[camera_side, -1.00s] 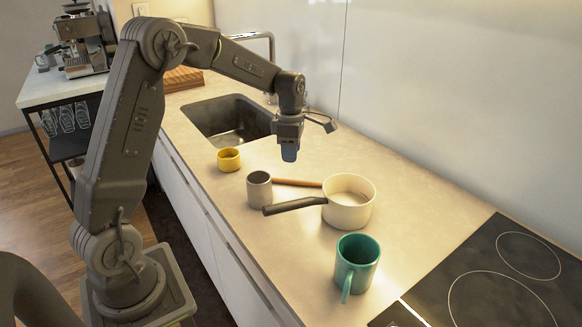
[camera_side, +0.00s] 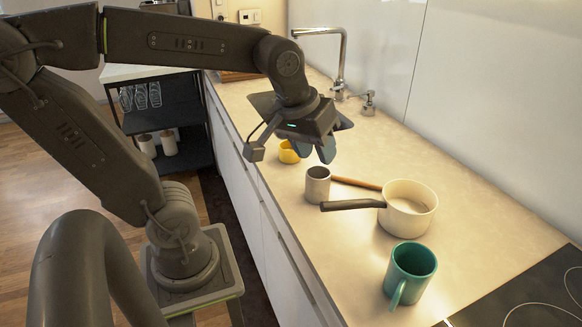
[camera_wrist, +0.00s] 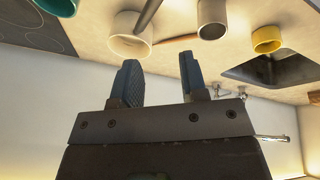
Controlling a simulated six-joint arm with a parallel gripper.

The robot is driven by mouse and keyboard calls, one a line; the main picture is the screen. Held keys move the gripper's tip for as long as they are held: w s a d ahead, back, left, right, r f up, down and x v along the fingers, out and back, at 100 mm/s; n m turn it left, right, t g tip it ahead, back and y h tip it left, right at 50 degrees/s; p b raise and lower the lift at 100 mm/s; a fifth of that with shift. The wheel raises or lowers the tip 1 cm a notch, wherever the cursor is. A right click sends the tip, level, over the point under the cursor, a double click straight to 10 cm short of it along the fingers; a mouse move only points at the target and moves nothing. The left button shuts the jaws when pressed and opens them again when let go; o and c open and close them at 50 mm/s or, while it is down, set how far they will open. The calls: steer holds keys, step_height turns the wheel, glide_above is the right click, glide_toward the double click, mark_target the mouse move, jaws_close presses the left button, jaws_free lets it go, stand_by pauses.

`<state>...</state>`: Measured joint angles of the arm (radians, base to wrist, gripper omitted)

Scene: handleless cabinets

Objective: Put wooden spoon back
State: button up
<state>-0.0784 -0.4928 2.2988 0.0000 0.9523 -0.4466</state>
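The wooden spoon shows as a brown stick (camera_side: 357,183) between a grey cup (camera_side: 318,186) and a white saucepan (camera_side: 408,214). Its ends are partly hidden, and no bowl can be made out. In the wrist view the stick (camera_wrist: 176,39) lies beyond my fingertips, between the saucepan (camera_wrist: 130,42) and the grey cup (camera_wrist: 211,22). My gripper (camera_side: 315,151) is above the counter, near the yellow cup, apart from the spoon. In the wrist view its two fingers (camera_wrist: 158,75) are spread with nothing between them.
The saucepan's dark handle (camera_side: 352,205) points left in front of the spoon. A yellow cup (camera_side: 288,153) stands behind the grey cup, near the sink (camera_side: 262,103). A teal mug (camera_side: 410,270) stands in front, beside the cooktop (camera_side: 545,290). Counter right of the saucepan is clear.

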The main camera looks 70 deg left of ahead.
steer(key=s+d+f+m+t, duration=0.1)
steer(key=s+d+m, duration=0.1)
steer(key=s+m, duration=0.3)
steer(key=shift+s+f+m, duration=0.25)
steer(key=shift+f+m, duration=0.1)
steer(key=shift+m, duration=0.15)
stand_by(0.8)
steer(key=shift+o, duration=0.4)
